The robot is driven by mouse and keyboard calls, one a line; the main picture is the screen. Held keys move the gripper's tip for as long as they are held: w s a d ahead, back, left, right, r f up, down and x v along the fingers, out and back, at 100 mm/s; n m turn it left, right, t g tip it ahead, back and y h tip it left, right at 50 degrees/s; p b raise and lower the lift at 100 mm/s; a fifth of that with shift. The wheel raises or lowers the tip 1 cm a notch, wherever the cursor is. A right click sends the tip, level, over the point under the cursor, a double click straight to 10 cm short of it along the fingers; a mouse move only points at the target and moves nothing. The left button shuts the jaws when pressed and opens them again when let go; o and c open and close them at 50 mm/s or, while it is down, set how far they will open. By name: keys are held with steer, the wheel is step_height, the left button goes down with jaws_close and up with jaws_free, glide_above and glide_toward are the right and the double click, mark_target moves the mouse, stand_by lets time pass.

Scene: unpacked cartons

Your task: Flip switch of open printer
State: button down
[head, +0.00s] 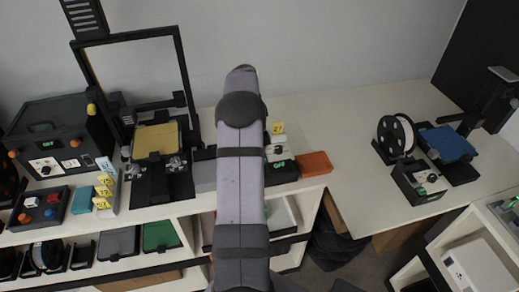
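An open-frame printer (182,66) with a gold bed (157,138) stands at the left of the bench. To its right, partly behind my arm, is a control box (283,172) with a green display and a pale panel. A smaller open printer at the right has a blue bed (447,143) and its own control box (419,182) with a pale panel. An enclosed dark printer (57,132) stands at the far left. The switches are too small to make out, so I cannot tell their positions. My gripper is not in view; my arm rises through the middle.
An orange block (314,163) lies right of the middle control box. Yellow number tags (104,190) stand at the left. The bench (356,130) between the orange block and the spool is clear. Shelves lie below.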

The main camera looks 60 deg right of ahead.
steer(key=shift+f, duration=0.4)
steer(key=shift+r, duration=0.1)
step_height(320, 180, up, 7)
steer(key=p, duration=0.5)
stand_by(0.6)
stand_by(0.3)
